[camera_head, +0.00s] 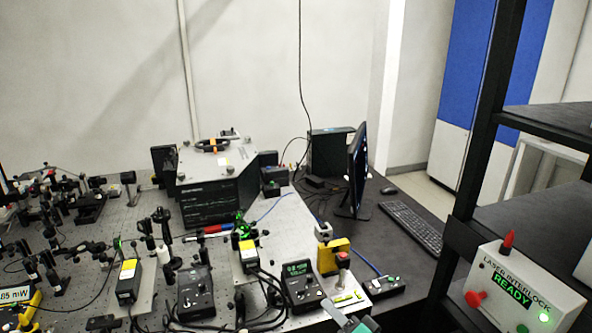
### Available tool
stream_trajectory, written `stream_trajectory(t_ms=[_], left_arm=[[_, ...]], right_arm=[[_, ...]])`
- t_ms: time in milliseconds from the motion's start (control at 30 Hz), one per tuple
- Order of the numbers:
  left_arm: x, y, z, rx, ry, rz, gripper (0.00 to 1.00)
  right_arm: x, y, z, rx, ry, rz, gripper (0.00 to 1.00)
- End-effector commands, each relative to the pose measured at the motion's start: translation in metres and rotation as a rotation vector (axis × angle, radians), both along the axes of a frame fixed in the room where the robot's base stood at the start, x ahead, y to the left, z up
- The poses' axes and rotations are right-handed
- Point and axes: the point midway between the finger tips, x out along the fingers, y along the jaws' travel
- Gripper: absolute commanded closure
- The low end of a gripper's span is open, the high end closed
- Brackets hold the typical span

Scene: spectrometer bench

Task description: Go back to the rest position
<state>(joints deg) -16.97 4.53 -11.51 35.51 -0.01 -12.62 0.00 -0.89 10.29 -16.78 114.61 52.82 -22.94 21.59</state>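My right gripper (351,322) shows only in part at the bottom edge, right of centre. Its grey-green tip pieces lie just in front of the small white plate with yellow marks (346,297). Most of it is cut off by the frame, so I cannot tell whether it is open or shut, and I see nothing clearly held in it. My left gripper is not in view.
The optical bench (110,220) carries several mounts, controllers and cables. A black instrument (212,195) stands at its back. A yellow device (333,257) is just beyond my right gripper. At right are a monitor (357,170), keyboard (412,226), black shelf frame (480,150) and laser interlock box (525,290) reading READY.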

Motion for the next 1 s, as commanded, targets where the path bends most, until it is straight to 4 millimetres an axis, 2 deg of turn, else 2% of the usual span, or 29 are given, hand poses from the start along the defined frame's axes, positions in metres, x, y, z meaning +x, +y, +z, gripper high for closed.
stream_trajectory(t_ms=[267,367,567,667,767,800,867,900,1000], left_arm=[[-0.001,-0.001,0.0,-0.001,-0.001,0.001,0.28],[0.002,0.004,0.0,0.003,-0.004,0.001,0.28],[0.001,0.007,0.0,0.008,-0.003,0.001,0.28],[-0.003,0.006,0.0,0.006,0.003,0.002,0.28],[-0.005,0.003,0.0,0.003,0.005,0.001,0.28],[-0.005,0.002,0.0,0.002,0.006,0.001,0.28],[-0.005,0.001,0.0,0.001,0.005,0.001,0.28],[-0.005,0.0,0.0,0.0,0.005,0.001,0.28],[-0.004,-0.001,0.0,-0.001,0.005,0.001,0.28]], right_arm=[[0.01,-0.01,-0.061,-0.091,0.068,-0.047,0.86],[0.012,-0.015,-0.089,-0.136,0.098,-0.066,0.86],[0.01,-0.03,-0.163,-0.255,0.179,-0.105,0.86],[0.002,-0.041,-0.214,-0.339,0.236,-0.121,0.86],[-0.016,-0.056,-0.281,-0.452,0.311,-0.131,0.86],[-0.027,-0.063,-0.31,-0.503,0.345,-0.132,0.86],[-0.046,-0.073,-0.351,-0.579,0.391,-0.127,0.86],[-0.061,-0.08,-0.377,-0.63,0.424,-0.119,0.86],[-0.103,-0.096,-0.44,-0.754,0.499,-0.089,0.86]])
